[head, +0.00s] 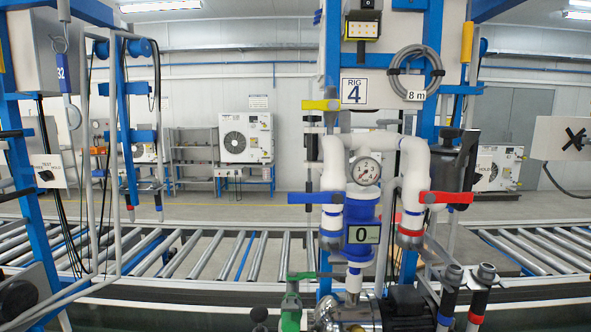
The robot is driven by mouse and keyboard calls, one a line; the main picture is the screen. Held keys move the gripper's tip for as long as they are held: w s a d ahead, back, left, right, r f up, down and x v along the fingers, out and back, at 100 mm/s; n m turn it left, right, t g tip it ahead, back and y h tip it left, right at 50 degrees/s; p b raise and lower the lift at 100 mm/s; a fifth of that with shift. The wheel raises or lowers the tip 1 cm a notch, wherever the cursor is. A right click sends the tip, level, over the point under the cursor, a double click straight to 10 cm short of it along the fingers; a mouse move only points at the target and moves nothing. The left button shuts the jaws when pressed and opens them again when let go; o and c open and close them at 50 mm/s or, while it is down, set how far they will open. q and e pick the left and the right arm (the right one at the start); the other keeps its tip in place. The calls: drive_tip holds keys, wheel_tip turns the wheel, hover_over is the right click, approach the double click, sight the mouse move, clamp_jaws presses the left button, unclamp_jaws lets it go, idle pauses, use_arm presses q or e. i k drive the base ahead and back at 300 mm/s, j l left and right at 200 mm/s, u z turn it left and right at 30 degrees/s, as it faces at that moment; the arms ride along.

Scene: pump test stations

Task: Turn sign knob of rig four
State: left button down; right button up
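Rig four's upright carries the "RIG 4" sign (354,91), straight ahead in the head view. A small white plate (483,196) with the word "HOLD" partly shows at the right of this rig, behind a dark housing (456,165). Any knob on that plate is hidden. A similar plate (45,168) with "TEST" and "HOLD" and a black knob (46,176) hangs on the stand at the left. I cannot make out either of my grippers in this view.
White pipes with a blue lever (310,197), a red lever (447,197), a yellow lever (320,104) and a gauge (367,171) stick out in front of rig four. A roller conveyor (205,256) runs behind. A white panel with a black cross-shaped handle (574,139) stands at far right.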

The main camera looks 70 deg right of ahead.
sight(478, 176)
drive_tip(key=z, duration=0.95)
drive_tip(key=j+z, duration=0.1)
drive_tip(key=z, duration=1.3)
drive_tip(key=k+z, duration=0.1)
drive_tip(key=z, duration=0.85)
